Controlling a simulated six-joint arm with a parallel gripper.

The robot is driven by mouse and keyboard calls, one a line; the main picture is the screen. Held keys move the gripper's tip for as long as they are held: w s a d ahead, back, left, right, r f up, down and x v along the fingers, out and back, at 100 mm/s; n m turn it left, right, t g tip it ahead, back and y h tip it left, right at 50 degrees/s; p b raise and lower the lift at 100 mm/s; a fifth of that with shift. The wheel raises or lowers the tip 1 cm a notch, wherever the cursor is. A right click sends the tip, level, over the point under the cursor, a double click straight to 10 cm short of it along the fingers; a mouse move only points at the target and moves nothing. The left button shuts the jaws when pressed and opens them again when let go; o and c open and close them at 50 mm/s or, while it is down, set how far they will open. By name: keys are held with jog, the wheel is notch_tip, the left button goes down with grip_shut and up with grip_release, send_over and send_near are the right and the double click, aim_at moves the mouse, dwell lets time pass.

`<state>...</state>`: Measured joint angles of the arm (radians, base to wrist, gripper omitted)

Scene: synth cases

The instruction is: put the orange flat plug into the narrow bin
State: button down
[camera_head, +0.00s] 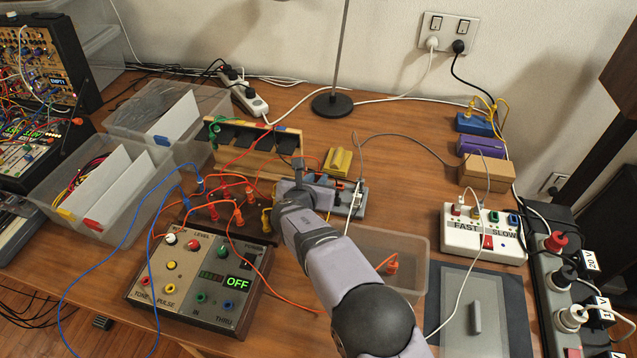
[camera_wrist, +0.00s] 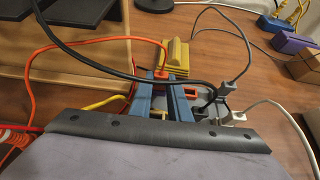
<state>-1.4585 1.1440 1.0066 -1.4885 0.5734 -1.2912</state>
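In the wrist view, an orange plug (camera_wrist: 160,75) with an orange cable sits between the tips of the two blue fingers of my gripper (camera_wrist: 161,82). The fingers stand apart, one on each side of it; whether they press on it is unclear. Below the tips is a grey socket strip (camera_wrist: 211,108), which also shows beside my wrist in the head view (camera_head: 349,199). A small clear bin (camera_head: 415,243) stands right of my forearm, with another orange plug (camera_head: 390,263) inside. I cannot tell surely that this is the narrow bin.
A yellow block (camera_head: 337,162) lies just beyond the strip. A wooden rack (camera_head: 288,142) stands behind left. Larger clear bins (camera_head: 130,235) stand farther left. Loose cables cross the table. Behind the small bin is clear table.

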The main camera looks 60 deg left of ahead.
jog(key=shift+r, duration=0.3)
jog(key=shift+r+p, duration=0.35)
jog(key=shift+p, duration=0.1)
jog(key=shift+r+p, duration=0.45)
jog(key=shift+r, duration=0.2)
jog(key=shift+r, duration=0.35)
jog(key=shift+r+p, duration=0.2)
jog(key=shift+p, duration=0.2)
